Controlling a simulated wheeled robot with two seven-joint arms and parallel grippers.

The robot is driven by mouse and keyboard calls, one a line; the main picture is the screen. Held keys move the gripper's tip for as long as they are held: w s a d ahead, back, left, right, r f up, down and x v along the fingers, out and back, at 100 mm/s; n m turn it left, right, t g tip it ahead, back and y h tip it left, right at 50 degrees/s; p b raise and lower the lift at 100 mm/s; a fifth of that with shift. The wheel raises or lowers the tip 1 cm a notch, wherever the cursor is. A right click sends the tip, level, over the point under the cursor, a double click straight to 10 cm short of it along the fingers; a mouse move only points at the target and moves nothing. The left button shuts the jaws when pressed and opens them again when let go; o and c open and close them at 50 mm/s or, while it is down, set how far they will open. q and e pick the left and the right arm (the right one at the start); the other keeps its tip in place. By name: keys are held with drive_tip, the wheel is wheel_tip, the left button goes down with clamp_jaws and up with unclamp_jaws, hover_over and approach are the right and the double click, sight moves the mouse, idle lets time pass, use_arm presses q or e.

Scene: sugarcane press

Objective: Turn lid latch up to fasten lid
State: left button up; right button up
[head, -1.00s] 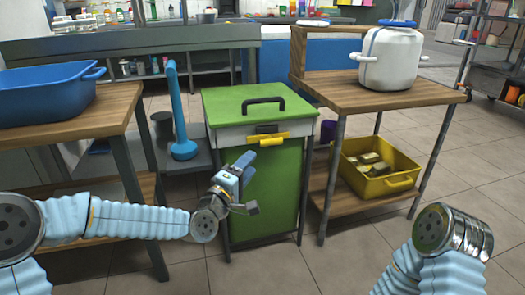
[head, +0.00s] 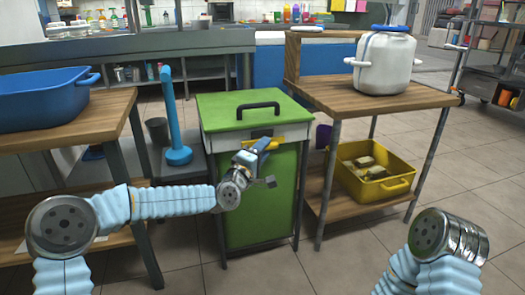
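The green press cabinet (head: 240,205) stands upright in the middle, with a green lid (head: 222,108) closed on top. A black handle arches over the lid. A yellow latch (head: 291,137) sits at the cabinet's upper front, below the lid edge, by a dark plate (head: 262,133). My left gripper (head: 264,147) is in front of the cabinet's upper front, just below the latch, and hides part of it. I cannot tell whether it touches the latch or whether its fingers are open. My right arm shows at the lower right, but its gripper is out of view.
A wooden table with a blue basin (head: 45,97) is on the left. A blue long-handled tool (head: 171,115) stands beside the cabinet. On the right, a wooden stand (head: 330,95) holds a white pot (head: 384,62), with a yellow crate (head: 375,188) on its lower shelf.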

use_arm(q)
clamp_jaws()
drive_tip(key=shift+w+d+r+m+g+y+p, duration=0.2)
drive_tip(key=shift+m+g+y+p, duration=1.35)
drive_tip(key=shift+p, duration=2.55)
drive_tip(key=shift+s+d+r+m+g+y+p, duration=0.1)
drive_tip(key=shift+d+r+m+g+y+p, duration=0.25)
drive_tip(key=shift+m+g+y+p, duration=2.45)
drive_tip(key=shift+w+d+r+m+t+y+p, duration=0.15)
drive_tip(key=shift+r+m+y+p, duration=0.45)
drive_tip(key=shift+p, duration=4.75)
use_arm(e)
wheel_tip(320, 180, up, 24)
drive_tip(key=s+a, duration=0.1)
drive_tip(key=shift+a, duration=0.4)
use_arm(q)
drive_tip(key=shift+s+a+f+y, duration=0.1)
drive_tip(key=shift+s+f+y, duration=0.05)
drive_tip(key=shift+f+y, duration=0.15)
use_arm(e)
drive_tip(key=shift+r, duration=0.1)
use_arm(q)
drive_tip(key=shift+o, duration=1.6)
unclamp_jaws()
